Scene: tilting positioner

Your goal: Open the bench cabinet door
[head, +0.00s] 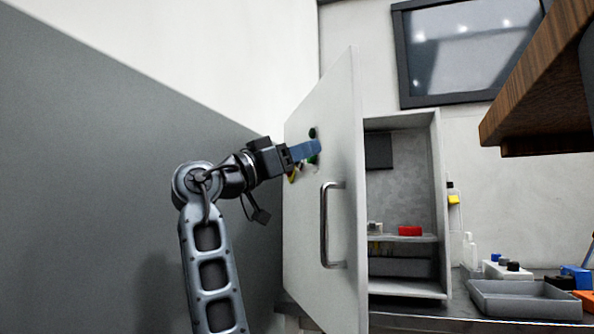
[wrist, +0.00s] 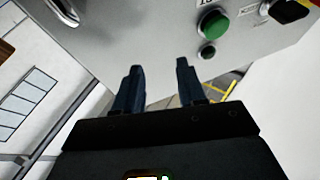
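The pale grey bench cabinet door (head: 315,95) stands swung open in the head view. Its face with the metal bar handle (head: 326,225) is turned toward me. The cabinet interior (head: 400,165) shows to the right of the door. My gripper (head: 318,149) is in front of the door's face, above and left of the handle. In the wrist view my gripper (wrist: 160,82) has two blue fingers apart with nothing between them. The handle (wrist: 65,10) shows at the top left there, clear of the fingers. Whether the fingertips touch the door I cannot tell.
A green button (wrist: 212,26) is on the panel near the fingers. Inside the cabinet a red item (head: 410,231) sits on a shelf. A grey tray (head: 525,302) and small items stand on the bench at right. A wooden slab (head: 540,85) overhangs the upper right.

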